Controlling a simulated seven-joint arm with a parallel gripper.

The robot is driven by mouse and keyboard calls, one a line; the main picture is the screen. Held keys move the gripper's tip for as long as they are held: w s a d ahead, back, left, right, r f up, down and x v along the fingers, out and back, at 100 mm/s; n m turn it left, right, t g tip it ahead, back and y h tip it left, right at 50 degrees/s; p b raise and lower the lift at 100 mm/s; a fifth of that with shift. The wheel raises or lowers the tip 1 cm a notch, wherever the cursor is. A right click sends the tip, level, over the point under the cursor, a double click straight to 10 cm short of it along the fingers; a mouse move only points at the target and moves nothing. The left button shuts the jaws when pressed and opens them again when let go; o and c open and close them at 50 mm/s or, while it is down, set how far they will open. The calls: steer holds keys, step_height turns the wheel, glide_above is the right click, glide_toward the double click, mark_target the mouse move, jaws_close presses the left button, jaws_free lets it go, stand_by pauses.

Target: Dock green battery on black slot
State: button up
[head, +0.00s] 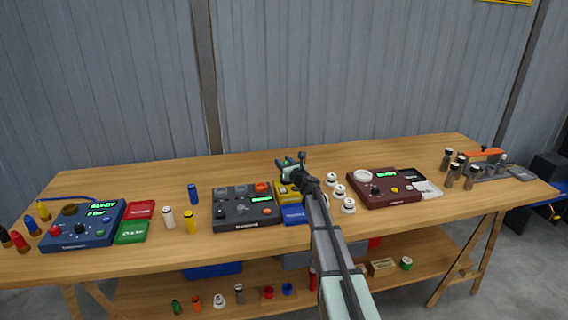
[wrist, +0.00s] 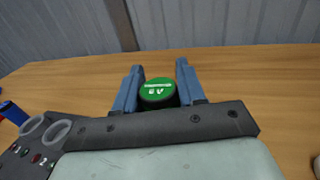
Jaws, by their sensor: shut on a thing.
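My gripper (head: 287,166) is above the table behind the dark grey unit and its yellow pad. In the wrist view my gripper (wrist: 160,88) is shut on the green battery (wrist: 157,90), a short cylinder with a green top and dark side. White marks show on its top; its lower part is hidden by the gripper body. In the head view the battery is too small to make out clearly. The black slot (head: 411,175) is a black pad at the back right of the maroon unit (head: 384,188), to the right of my gripper and apart from it.
Several white round pieces (head: 340,191) stand between my arm and the maroon unit. A white pad (head: 427,189) lies in front of the black slot. The dark grey unit (head: 245,208) has yellow and blue pads. Several dark cylinders (head: 453,176) stand at right. The back of the table is clear.

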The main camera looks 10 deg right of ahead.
steer(key=shift+f, duration=0.45)
steer(key=o, duration=0.8)
steer(key=shift+o, duration=0.2)
steer(key=shift+s, duration=0.15)
steer(key=shift+v, duration=5.35)
steer(key=shift+d, duration=0.1)
